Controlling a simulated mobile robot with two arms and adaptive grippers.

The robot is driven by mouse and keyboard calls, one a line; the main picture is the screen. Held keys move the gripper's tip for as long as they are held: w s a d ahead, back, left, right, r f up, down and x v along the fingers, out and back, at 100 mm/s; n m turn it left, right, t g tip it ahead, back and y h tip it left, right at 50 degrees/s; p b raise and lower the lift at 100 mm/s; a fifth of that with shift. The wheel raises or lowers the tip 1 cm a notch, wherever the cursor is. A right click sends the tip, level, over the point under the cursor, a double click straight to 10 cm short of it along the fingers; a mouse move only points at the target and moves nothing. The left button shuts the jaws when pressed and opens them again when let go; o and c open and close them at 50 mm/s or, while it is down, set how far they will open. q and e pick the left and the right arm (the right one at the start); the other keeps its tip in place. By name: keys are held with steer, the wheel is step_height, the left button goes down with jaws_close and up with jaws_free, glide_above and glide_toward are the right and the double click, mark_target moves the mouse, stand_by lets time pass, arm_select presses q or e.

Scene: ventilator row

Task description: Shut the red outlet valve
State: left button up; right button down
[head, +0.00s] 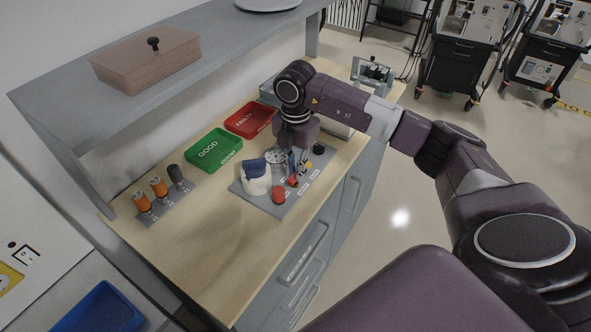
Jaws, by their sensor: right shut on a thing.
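A grey test board (262,203) lies on the wooden bench top. It carries a white and blue rounded unit (256,178), a round dial (274,157), a red knob (278,195) at the front and small labelled fittings along its right side. My right gripper (298,170) reaches down over the right part of this board, fingers pointing down. It is shut on a small fitting there, apparently the red outlet valve (293,182), whose red part shows just below the fingers. The fingers hide most of the fitting, so its handle angle cannot be told. My left gripper is out of view.
A green GOOD tray (214,150) and a red tray (250,120) lie behind the board. Orange and dark cylinders (158,187) stand on a plate at left. A grey shelf (205,65) with a brown lidded box (146,60) overhangs the bench. The front left bench top is clear.

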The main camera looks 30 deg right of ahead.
steer(key=shift+w+r, duration=0.1)
steer(key=c, duration=2)
jaws_free()
steer(key=shift+o, duration=0.2)
step_height(320, 180, up, 12)
